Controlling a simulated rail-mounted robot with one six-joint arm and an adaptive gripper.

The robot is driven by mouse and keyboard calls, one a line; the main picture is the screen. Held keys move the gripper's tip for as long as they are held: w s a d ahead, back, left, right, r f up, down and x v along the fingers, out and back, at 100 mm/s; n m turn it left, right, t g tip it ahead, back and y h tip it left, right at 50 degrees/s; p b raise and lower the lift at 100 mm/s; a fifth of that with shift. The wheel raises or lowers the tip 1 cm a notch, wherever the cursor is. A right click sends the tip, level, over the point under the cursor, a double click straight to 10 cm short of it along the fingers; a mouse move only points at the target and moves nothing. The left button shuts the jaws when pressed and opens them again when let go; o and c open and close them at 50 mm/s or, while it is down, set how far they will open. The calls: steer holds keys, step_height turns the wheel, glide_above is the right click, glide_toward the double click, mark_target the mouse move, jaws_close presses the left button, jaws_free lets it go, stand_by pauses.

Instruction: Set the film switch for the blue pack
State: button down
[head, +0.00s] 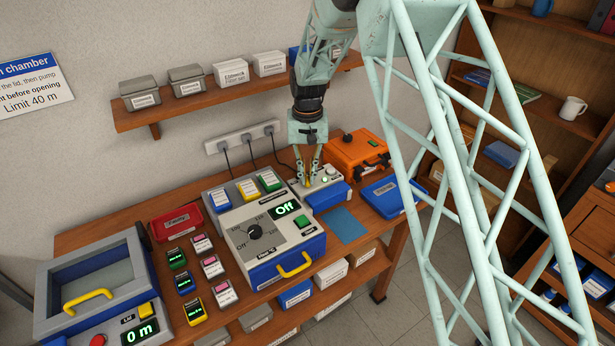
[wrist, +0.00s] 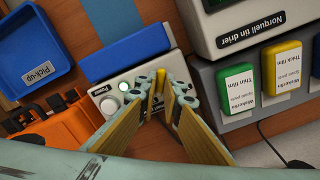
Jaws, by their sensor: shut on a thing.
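My gripper (head: 308,180) points down at a small pale control panel (head: 330,174) on the bench, behind a blue block. In the wrist view my gripper (wrist: 160,78) has its fingertips close together on the panel, shut on a small part that they mostly hide; it looks like the switch. Its setting cannot be read. The blue pack (head: 216,200) lies on the grey rack behind the dryer, left of a yellow pack (head: 247,189) and a green pack (head: 270,181).
The dryer (head: 262,230) shows "Off". An orange case (head: 355,150) and a blue tray (head: 391,197) stand right of the panel. A chamber (head: 95,275) reading "0 m", a red tray (head: 176,221) and several small packs are to the left.

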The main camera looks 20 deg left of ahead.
mark_target(307, 179)
steer(key=shift+m, duration=0.4)
steer(key=c, duration=2.8)
jaws_free()
steer(key=shift+r, duration=0.1)
steer(key=shift+r, duration=5.9)
